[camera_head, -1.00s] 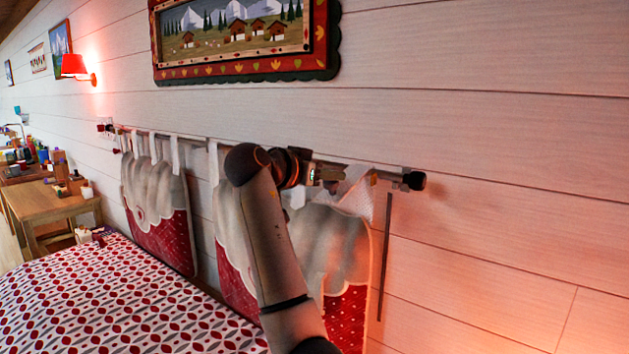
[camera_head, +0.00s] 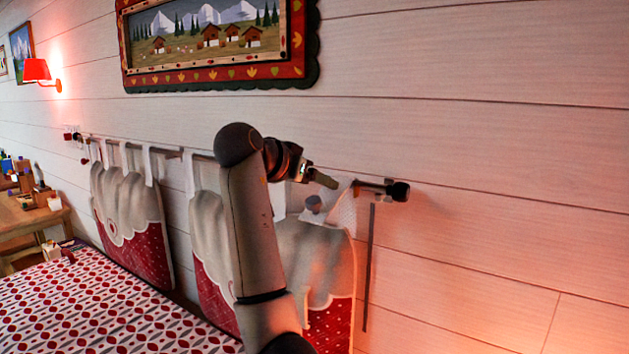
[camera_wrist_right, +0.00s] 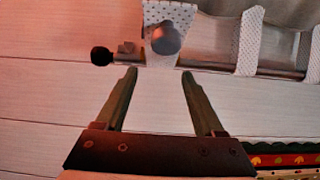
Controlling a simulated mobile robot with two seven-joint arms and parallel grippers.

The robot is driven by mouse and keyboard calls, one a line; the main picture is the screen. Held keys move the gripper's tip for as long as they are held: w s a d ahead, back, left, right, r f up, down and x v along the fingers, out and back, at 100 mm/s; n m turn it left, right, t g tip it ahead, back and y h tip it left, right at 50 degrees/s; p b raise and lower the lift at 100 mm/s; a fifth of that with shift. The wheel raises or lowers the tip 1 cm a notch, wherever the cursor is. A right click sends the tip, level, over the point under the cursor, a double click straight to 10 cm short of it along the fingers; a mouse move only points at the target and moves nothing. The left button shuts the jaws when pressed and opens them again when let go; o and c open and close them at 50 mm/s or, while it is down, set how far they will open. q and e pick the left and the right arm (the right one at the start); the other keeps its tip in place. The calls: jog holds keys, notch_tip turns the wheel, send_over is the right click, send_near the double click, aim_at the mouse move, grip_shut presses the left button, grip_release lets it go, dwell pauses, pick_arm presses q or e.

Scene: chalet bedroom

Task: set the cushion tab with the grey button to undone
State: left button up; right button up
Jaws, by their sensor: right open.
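The white dotted cushion tab (camera_head: 343,208) is at the right end of the wall rod, above the red and cream cushion (camera_head: 330,318). Its grey button (camera_head: 313,203) shows on the tab's front. In the right wrist view, where the room appears upside down, the tab (camera_wrist_right: 160,13) crosses in front of the rod and the round button (camera_wrist_right: 166,38) sits on it. My right gripper (camera_wrist_right: 159,73) is open and empty there, its fingertips just short of the tab and button, not touching. In the head view the gripper (camera_head: 325,180) is small, beside the tab. My left gripper is out of view.
The rod (camera_head: 370,187) ends in a black knob (camera_head: 400,191) close to the tab. A framed picture (camera_head: 215,45) hangs above. The patterned bed (camera_head: 110,310) lies below; the wall at right is bare.

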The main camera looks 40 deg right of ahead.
jog(key=shift+a, duration=0.15)
jog(key=shift+a+r, duration=0.1)
jog(key=shift+a, duration=0.15)
jog(key=b+v, duration=0.2)
jog(key=v, duration=0.9)
jog(key=shift+s+a+r, duration=0.15)
jog(key=shift+a+r, duration=0.15)
